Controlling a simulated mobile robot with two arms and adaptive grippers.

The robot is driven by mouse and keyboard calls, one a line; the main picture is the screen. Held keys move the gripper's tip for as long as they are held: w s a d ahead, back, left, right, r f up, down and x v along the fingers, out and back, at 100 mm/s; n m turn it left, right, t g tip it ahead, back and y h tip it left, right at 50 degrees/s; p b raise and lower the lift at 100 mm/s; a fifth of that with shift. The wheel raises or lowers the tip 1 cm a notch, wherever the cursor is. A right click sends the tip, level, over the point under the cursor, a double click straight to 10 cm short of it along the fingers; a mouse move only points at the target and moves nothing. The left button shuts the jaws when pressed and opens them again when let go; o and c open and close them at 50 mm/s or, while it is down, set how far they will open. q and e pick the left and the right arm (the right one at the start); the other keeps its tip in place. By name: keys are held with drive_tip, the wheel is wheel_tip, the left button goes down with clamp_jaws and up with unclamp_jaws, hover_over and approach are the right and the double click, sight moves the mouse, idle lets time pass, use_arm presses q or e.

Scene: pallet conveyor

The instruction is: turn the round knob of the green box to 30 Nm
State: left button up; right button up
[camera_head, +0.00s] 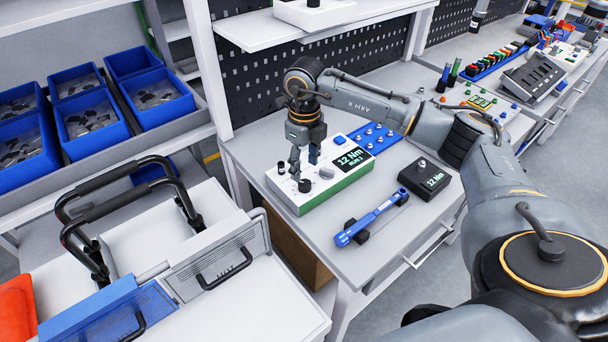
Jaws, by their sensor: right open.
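The green box (335,186) has a white top and green sides and stands on the grey workbench. Its display (352,159) reads 12 Nm. A round black knob (305,186) sits on its front left part, and small black parts stand at its left end. My right gripper (304,176) points down over this end of the box, with its fingers apart just above or around the knob. I cannot tell whether they touch it. My left gripper is not in view.
A blue torque tool (370,222) lies in front of the box. A blue tray (372,137) with small knobs lies behind. A white cart (150,230) with black handles stands at the left.

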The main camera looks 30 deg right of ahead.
sight(304, 183)
wheel_tip(304, 183, down, 5)
drive_tip(key=shift+f+p, duration=0.1)
drive_tip(key=shift+p, duration=0.4)
drive_tip(key=shift+f, duration=0.25)
drive_tip(key=shift+c, duration=0.9)
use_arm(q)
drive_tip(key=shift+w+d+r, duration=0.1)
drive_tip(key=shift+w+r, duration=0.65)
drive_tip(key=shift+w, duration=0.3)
use_arm(e)
clamp_jaws()
